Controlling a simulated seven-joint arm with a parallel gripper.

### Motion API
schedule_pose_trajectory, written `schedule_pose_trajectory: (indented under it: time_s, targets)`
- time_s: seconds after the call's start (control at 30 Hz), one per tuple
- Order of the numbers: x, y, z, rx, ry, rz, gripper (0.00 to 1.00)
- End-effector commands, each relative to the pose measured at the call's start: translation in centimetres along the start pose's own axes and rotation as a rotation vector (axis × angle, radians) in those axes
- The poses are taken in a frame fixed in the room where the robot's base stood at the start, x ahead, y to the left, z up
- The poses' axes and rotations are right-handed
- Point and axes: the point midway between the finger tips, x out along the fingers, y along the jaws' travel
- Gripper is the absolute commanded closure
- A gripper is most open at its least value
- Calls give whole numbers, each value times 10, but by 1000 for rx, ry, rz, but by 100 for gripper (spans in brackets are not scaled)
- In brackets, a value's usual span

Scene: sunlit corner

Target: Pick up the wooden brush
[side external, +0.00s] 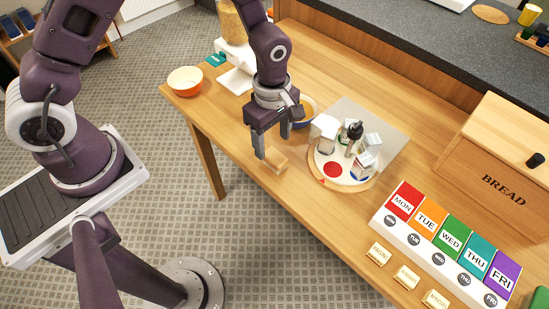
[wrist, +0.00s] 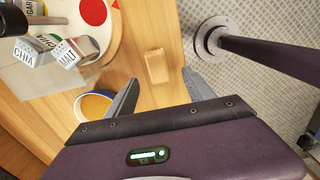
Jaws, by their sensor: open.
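The wooden brush (side external: 275,160) is a small pale wooden block lying on the wooden table near its front edge. It also shows in the wrist view (wrist: 157,67), just ahead of the fingertips and between their lines. My gripper (side external: 271,145) points down over the brush, with one fingertip close to its left end. In the wrist view the two fingers (wrist: 160,80) are apart with nothing between them. Whether a finger touches the brush cannot be told. The brush's underside is hidden.
A round board (side external: 331,181) with several containers stands right of the brush. A bowl (wrist: 92,98) with orange contents is close behind my gripper. An orange-and-white bowl (side external: 185,81) is at the left end. Day-labelled blocks (side external: 451,239) and a bread box (side external: 503,180) are at right.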

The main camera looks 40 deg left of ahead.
Motion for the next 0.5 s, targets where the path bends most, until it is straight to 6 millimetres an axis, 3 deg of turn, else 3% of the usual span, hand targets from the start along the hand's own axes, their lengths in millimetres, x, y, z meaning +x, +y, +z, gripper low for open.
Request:
schedule_pose_trajectory:
  time_s: [0.33,0.5]
  targets:
    - [57,4,2,-7,1,-6,38]
    - [70,4,2,-7,0,-4,38]
